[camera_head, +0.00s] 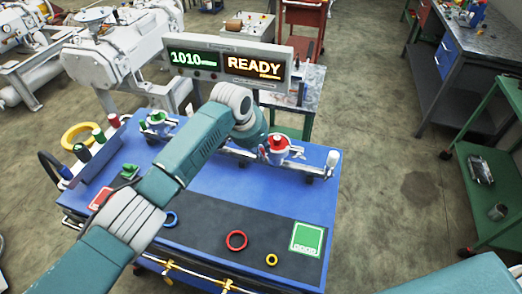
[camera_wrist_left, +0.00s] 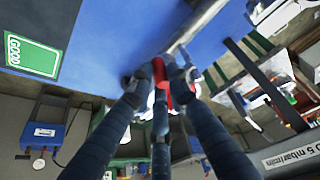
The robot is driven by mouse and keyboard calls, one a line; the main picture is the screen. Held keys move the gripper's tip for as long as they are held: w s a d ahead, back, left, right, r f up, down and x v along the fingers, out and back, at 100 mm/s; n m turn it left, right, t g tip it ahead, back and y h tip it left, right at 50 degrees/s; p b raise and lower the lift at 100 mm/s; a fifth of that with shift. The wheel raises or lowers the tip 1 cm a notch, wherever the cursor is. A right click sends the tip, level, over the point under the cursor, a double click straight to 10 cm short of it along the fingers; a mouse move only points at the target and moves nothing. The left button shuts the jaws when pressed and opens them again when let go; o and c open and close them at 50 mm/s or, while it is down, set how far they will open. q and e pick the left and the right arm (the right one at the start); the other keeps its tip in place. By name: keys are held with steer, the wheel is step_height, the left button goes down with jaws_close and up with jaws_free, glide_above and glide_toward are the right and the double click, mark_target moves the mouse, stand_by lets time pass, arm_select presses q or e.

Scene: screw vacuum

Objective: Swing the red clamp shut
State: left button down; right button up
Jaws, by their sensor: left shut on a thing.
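The blue bench (camera_head: 210,195) carries a silver pipe line with a green-topped fitting (camera_head: 157,119) on the left and a red-topped fitting (camera_head: 279,143) on the right. My left arm reaches over the bench from the lower left, its wrist just left of the red-topped fitting; the fingers are hidden in the head view. In the left wrist view my left gripper (camera_wrist_left: 156,84) has its dark fingers closed around a red piece, the red clamp (camera_wrist_left: 158,70), close to the blue surface. The clamp's body is mostly hidden by the fingers. My right gripper is not in view.
A display reading 1010 and READY (camera_head: 228,65) stands behind the pipe line. A red ring (camera_head: 237,240), a small yellow ring (camera_head: 272,260) and a green card (camera_head: 307,238) lie on the dark front strip. A green cart (camera_head: 490,190) stands at the right.

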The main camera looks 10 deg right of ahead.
arm_select(q)
steer(key=c, duration=1.8)
jaws_free()
steer(key=shift+w+d+r, duration=0.15)
steer(key=shift+w+r, duration=0.1)
steer(key=shift+r, duration=0.1)
steer(key=shift+c, duration=0.2)
steer(key=shift+o, duration=0.6)
steer(key=shift+f, duration=0.2)
steer(key=v, duration=1.2)
steer(key=shift+f, duration=0.1)
